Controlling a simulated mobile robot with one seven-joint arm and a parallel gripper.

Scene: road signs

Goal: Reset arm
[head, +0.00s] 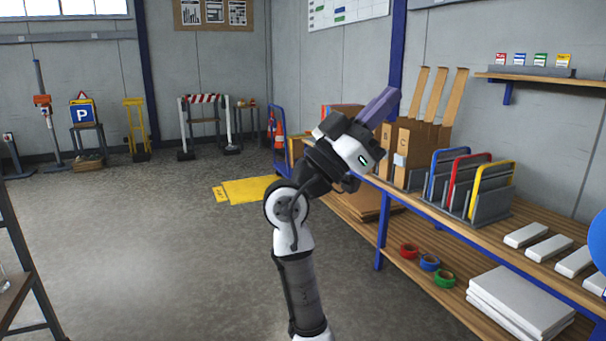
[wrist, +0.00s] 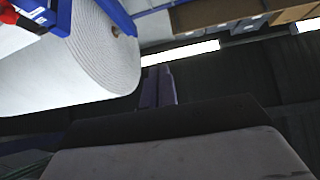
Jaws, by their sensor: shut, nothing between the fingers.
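My gripper (head: 379,106) is raised in the middle of the head view, at the end of my white and black arm. Its purple-grey fingers point up and to the right and lie together, with nothing between them. In the wrist view the shut fingers (wrist: 158,88) show at the centre, against a dark background. The gripper appears in front of the workbench area and touches nothing that I can see.
A wooden workbench (head: 455,222) on the right holds cardboard boxes (head: 411,143) and blue, red and yellow frames (head: 464,180). Tape rolls (head: 429,262) lie on its lower shelf. A yellow mat (head: 248,190) lies on the floor. Open floor (head: 150,255) stretches to the left.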

